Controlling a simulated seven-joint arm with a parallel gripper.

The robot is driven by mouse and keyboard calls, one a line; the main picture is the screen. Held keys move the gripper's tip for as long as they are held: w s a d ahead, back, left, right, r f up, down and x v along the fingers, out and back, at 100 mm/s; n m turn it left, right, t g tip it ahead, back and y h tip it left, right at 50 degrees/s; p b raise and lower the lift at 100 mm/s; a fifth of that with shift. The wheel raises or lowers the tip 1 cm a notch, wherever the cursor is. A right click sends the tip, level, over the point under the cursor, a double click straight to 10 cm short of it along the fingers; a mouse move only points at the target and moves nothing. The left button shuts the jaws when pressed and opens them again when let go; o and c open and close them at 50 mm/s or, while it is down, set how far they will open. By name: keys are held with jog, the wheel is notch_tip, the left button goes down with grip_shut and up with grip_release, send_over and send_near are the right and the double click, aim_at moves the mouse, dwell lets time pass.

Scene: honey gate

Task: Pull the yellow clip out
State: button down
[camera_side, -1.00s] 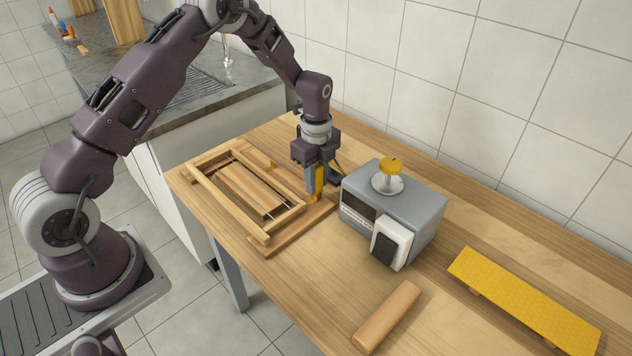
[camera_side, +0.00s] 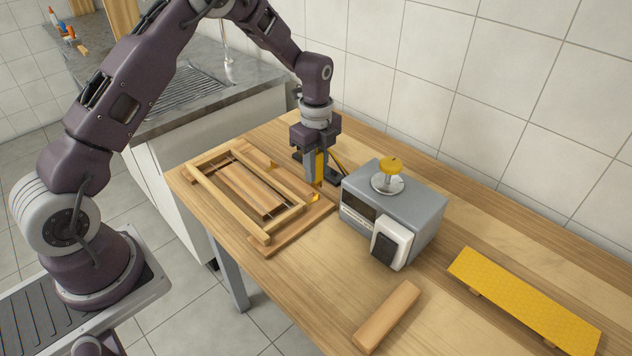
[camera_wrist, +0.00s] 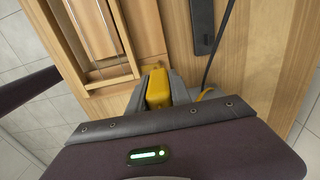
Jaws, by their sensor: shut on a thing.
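The yellow clip (camera_wrist: 158,90) sits between the two fingers of my gripper (camera_side: 316,182) and is gripped there. In the side view the yellow clip (camera_side: 320,166) shows between the grey fingers. In the wrist view the gripper (camera_wrist: 158,98) has its fingers on either side of the clip, just beyond the edge of the wooden frame (camera_wrist: 110,78). The frame (camera_side: 226,218) lies on a wooden board at the left of the table. A small yellow-orange patch (camera_side: 315,197) shows at the board's corner, below the gripper. I cannot tell whether the clip's lower end touches anything.
A grey box (camera_side: 425,210) with a yellow knob stands close to the gripper's right. A dark flat item (camera_wrist: 202,25) with a cable lies behind the gripper.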

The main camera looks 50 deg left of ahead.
jog(key=shift+r, duration=3.85)
